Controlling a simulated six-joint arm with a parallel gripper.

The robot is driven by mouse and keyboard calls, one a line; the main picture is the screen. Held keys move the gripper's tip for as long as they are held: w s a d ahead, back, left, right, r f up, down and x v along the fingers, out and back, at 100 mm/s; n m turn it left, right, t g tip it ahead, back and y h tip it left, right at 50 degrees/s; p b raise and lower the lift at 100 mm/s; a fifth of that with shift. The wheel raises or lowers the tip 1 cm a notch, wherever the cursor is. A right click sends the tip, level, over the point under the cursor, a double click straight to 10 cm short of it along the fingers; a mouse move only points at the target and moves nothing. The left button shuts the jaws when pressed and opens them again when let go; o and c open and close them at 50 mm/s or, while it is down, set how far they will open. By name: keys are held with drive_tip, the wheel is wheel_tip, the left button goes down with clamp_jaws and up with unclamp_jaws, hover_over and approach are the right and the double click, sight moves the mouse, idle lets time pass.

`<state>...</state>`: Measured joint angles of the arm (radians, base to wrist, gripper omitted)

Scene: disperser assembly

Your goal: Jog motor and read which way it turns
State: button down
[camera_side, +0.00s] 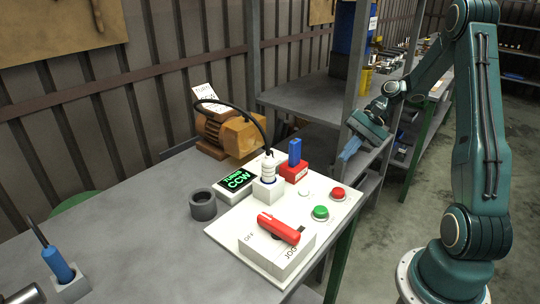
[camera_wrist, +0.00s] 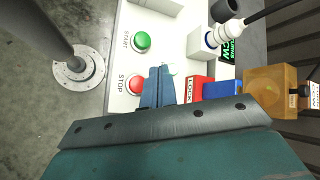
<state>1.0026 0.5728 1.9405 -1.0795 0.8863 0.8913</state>
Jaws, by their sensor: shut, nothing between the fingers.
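The orange-brown motor (camera_side: 228,132) sits at the back of the bench with a white tag (camera_side: 207,97) reading CCW. A black cable runs from it to a white plug (camera_side: 268,167), seated in a socket on the white panel (camera_side: 232,226). A small display (camera_side: 237,181) shows green text reading TURNS CCW. The red switch handle (camera_side: 278,228) lies on a white box marked JOG and OFF. The green START button (camera_side: 320,213) and red STOP button (camera_side: 338,194) are beside it. My gripper (camera_side: 346,155) is shut and empty, above and beyond the panel's right edge; its fingers (camera_wrist: 158,85) show over the panel.
A red lock block (camera_side: 294,172) with a blue piece (camera_side: 295,152) stands on the panel behind the buttons. A dark ring (camera_side: 203,205) stands left of the panel. A blue-handled tool (camera_side: 57,264) stands in a holder at front left. The bench middle is clear.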

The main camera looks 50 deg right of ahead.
sight(337, 191)
drive_tip(key=shift+f, duration=4.25)
drive_tip(key=shift+f, duration=1.25)
idle(0.5)
drive_tip(key=shift+r, duration=1.3)
drive_tip(key=shift+r, duration=2.5)
